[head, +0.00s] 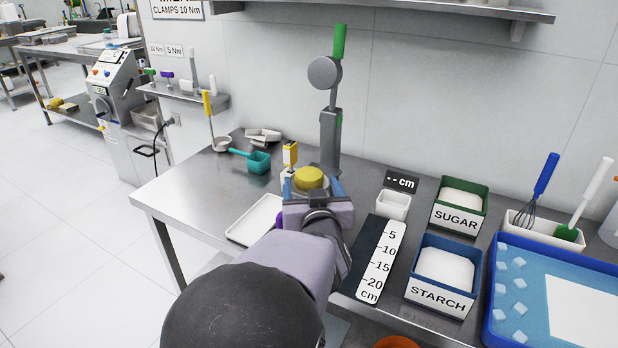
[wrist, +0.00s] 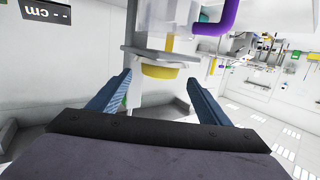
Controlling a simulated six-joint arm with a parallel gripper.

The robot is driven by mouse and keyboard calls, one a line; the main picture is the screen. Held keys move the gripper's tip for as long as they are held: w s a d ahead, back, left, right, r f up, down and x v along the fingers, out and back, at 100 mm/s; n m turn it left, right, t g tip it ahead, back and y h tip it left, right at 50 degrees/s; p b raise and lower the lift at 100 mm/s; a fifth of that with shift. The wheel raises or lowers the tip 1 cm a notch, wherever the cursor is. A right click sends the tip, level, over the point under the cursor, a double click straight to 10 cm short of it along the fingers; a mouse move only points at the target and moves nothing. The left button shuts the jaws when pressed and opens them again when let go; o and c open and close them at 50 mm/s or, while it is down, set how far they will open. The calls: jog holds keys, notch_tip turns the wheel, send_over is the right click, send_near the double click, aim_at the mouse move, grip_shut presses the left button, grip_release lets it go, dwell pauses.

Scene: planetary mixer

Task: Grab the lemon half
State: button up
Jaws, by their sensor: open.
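The lemon half (head: 309,178) is a yellow dome resting on a pale round support (head: 292,189) near the foot of the tall grey stand. In the wrist view, which is upside down, the lemon half (wrist: 160,71) shows against a grey plate (wrist: 160,53). My gripper (head: 312,184) is open, with its two blue fingers pointing at the lemon half. In the wrist view my gripper (wrist: 158,77) has one fingertip on each side of the lemon half, with a gap at both sides. I cannot tell whether the tips reach past it. My arm hides part of the support.
The grey stand (head: 331,135) with a green handle rises just behind. A white tray (head: 241,231) lies left of my arm. Sugar (head: 457,217) and starch (head: 439,292) bins stand to the right.

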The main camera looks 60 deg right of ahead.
aim_at(310, 180)
jog(key=shift+x, duration=1.95)
jog(key=c, duration=1.2)
jog(key=shift+c, duration=0.2)
notch_tip(310, 180, up, 10)
jog(key=p, duration=0.3)
jog(key=shift+f, duration=0.1)
